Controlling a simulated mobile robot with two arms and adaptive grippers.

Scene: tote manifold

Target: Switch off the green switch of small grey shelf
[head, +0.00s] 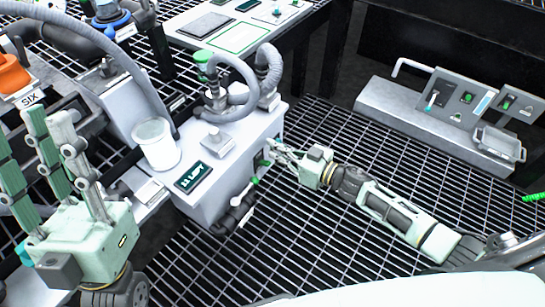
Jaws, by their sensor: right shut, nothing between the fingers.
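My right gripper (270,150) comes in from the right and is shut. Its fingertips are at the side face of a light grey box-shaped unit (215,190), close to a small green part (261,160) on that face. I cannot tell if they touch it, or which way that part is set. A lever with a green end (253,181) sits just below. My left gripper (55,160) is at the left with its fingers apart, pointing up and empty. A grey shelf-like unit (400,112) at the right carries panels with green switches (467,97) (507,102).
On the box stand a white cup (156,143), a display (193,177) and grey hoses (240,75). An orange container (12,75) is at the far left. A white table (235,25) stands behind. The grated floor (300,225) is clear around my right arm.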

